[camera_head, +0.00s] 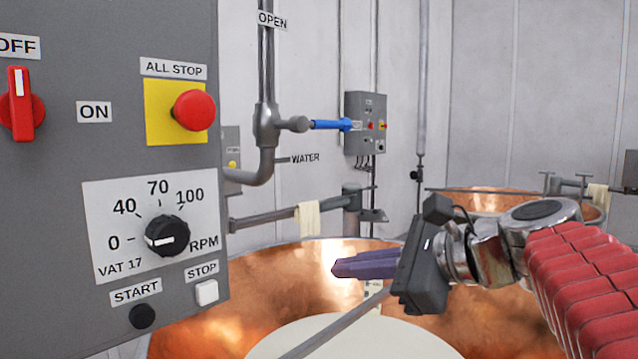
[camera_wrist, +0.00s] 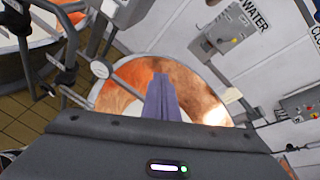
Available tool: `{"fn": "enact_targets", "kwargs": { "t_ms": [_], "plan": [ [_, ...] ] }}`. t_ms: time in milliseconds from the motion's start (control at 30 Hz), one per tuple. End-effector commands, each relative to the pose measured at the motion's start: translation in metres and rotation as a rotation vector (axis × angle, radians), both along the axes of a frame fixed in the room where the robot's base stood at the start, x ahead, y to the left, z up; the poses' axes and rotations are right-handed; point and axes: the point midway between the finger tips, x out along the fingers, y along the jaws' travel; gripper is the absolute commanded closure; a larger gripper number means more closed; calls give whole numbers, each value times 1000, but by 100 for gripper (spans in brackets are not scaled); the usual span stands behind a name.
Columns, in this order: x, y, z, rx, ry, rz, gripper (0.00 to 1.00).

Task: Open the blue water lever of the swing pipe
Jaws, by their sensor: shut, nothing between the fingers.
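The blue water lever (camera_head: 330,124) sticks out to the right, about level, from a grey valve on the upright water pipe (camera_head: 266,75).
A grey control panel (camera_head: 95,270) with a red ALL STOP button (camera_head: 194,110) stands close on the left. The copper vat (camera_head: 200,315) holds pale liquid below my gripper. A small grey box (camera_head: 366,122) is on the wall behind the lever. A second vat (camera_head: 480,201) stands at the right.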

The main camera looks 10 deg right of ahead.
Motion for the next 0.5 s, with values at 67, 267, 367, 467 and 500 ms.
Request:
{"fn": "enact_targets", "kwargs": {
  "t_ms": [67,267,367,467,500],
  "plan": [
    [11,-17,36,165,0,-54,100],
    [16,-58,109,519,1,-120,100],
    [13,-73,128,618,3,-130,100],
    [11,-80,137,662,3,-133,100],
    [10,-81,138,669,3,-133,100]
  ]
}}
